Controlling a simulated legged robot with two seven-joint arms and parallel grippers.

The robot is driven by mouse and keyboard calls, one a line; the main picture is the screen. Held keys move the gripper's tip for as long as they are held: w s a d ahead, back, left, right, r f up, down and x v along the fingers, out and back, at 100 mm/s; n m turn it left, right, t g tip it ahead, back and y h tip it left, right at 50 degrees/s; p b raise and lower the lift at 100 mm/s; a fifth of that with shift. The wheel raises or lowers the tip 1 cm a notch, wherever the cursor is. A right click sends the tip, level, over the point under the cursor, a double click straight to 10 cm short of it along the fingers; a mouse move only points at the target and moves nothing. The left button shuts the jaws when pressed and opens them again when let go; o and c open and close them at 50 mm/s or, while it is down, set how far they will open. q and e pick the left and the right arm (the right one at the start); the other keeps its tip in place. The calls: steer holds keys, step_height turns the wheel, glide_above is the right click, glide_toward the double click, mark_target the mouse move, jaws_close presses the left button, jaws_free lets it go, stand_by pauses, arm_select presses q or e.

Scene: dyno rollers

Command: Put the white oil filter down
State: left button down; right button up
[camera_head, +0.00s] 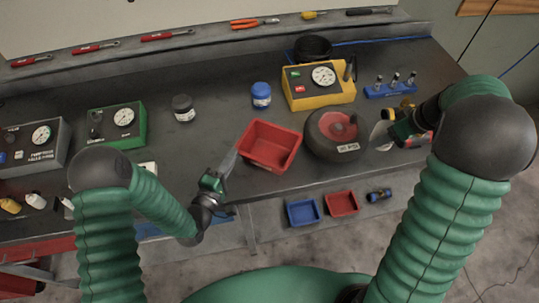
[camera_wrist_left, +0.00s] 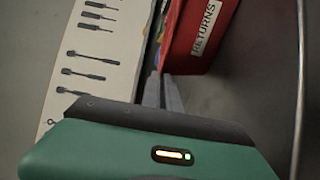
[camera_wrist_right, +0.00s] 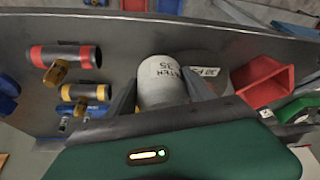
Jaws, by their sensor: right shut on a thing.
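The white oil filter (camera_wrist_right: 162,82), with dark lettering on its side, lies between the fingers of my right gripper (camera_wrist_right: 163,92) in the right wrist view. That gripper is shut on it. In the head view the filter (camera_head: 380,135) shows as a pale shape by my right gripper, at the right of the workbench (camera_head: 215,122). My arm partly hides this spot, and I cannot tell whether the filter touches the bench top. My left gripper (camera_head: 228,166) is empty beside the red bin (camera_head: 269,146); its fingers look together in the left wrist view (camera_wrist_left: 162,92).
A black round item with a red top (camera_head: 322,146) stands between the bin and the filter. A yellow gauge box (camera_head: 318,90) and a blue socket rack (camera_head: 389,91) are behind. Banded cylinders (camera_wrist_right: 75,57) lie near my right gripper. Bare bench shows left of the bin.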

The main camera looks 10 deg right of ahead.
arm_select(q)
steer(key=shift+s+f, duration=0.1)
steer(key=shift+f, duration=0.1)
arm_select(e)
steer(key=w+a, duration=0.4)
steer(key=a, duration=0.1)
steer(key=shift+w+a+r, duration=0.15)
steer(key=shift+w+r, duration=0.25)
steer(key=shift+m, duration=0.3)
steer(key=w+a, duration=0.1)
steer(key=a, duration=0.2)
steer(key=w+a, duration=0.1)
steer(key=a, duration=0.2)
steer(key=w+a, duration=0.1)
steer(key=a, duration=0.2)
steer(key=shift+w+r, duration=0.1)
steer(key=shift+w, duration=0.25)
arm_select(q)
steer(key=shift+a, duration=0.2)
arm_select(e)
steer(key=w+a+r, duration=0.2)
steer(key=a, duration=1.7)
glide_above(262, 155)
step_height(262, 155, down, 10)
steer(key=shift+r, duration=0.1)
arm_select(q)
steer(key=shift+d, duration=0.1)
arm_select(e)
steer(key=shift+f, duration=0.2)
steer(key=shift+f, duration=0.4)
